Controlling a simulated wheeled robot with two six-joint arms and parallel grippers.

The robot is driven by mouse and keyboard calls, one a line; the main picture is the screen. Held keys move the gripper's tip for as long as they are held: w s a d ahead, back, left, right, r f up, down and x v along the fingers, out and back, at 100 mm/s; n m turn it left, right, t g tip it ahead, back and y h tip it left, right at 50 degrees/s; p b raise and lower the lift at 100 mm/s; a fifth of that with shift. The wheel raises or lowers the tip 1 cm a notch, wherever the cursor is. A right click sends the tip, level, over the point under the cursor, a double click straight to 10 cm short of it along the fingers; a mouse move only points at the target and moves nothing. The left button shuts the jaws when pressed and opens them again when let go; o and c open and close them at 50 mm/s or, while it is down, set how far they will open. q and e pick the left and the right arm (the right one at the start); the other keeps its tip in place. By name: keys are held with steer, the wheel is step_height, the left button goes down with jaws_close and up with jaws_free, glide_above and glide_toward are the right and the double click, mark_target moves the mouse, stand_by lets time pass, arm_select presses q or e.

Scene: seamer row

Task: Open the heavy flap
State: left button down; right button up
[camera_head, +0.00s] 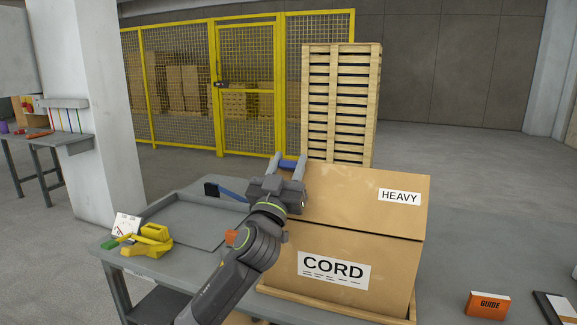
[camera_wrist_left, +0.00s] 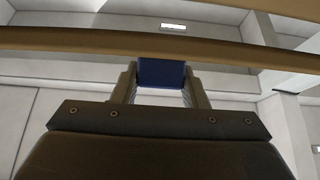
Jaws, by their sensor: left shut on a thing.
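A brown cardboard box marked CORD (camera_head: 313,244) stands on the grey table. Its flap, marked HEAVY (camera_head: 350,200), slopes up and back from the box's front upper edge and appears tilted up; I cannot see into the box. My left gripper (camera_head: 291,172) is at the flap's upper left side, shut on a blue piece (camera_head: 289,163). In the left wrist view the blue piece (camera_wrist_left: 161,73) sits between the fingers, with a brown edge (camera_wrist_left: 100,42) crossing just beyond it. Whether the blue piece is fixed to the flap is hidden. My right gripper is not in view.
Yellow tools (camera_head: 150,240) and a grey tray (camera_head: 180,234) are to the left on the table. An orange GUIDE box (camera_head: 488,304) lies at the front right. A tall pallet stack (camera_head: 341,100) stands behind, before a yellow mesh fence (camera_head: 217,90). The table right of the box is mostly clear.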

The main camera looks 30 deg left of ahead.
arm_select(q)
steer(key=shift+r+h, duration=0.1)
steer(key=shift+h, duration=0.2)
stand_by(0.4)
steer(key=c, duration=0.8)
jaws_free()
steer(key=shift+s, duration=0.15)
steer(key=shift+c, duration=0.2)
steer(key=shift+s+d+f, duration=0.1)
steer(key=shift+s+f, duration=0.1)
steer(key=shift+f, duration=0.05)
steer(key=b+v, duration=0.3)
steer(key=v, duration=1.3)
steer(key=shift+s+f, duration=0.25)
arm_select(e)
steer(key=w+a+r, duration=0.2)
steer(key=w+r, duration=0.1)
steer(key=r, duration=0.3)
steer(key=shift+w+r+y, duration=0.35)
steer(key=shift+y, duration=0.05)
arm_select(q)
steer(key=shift+d, duration=0.1)
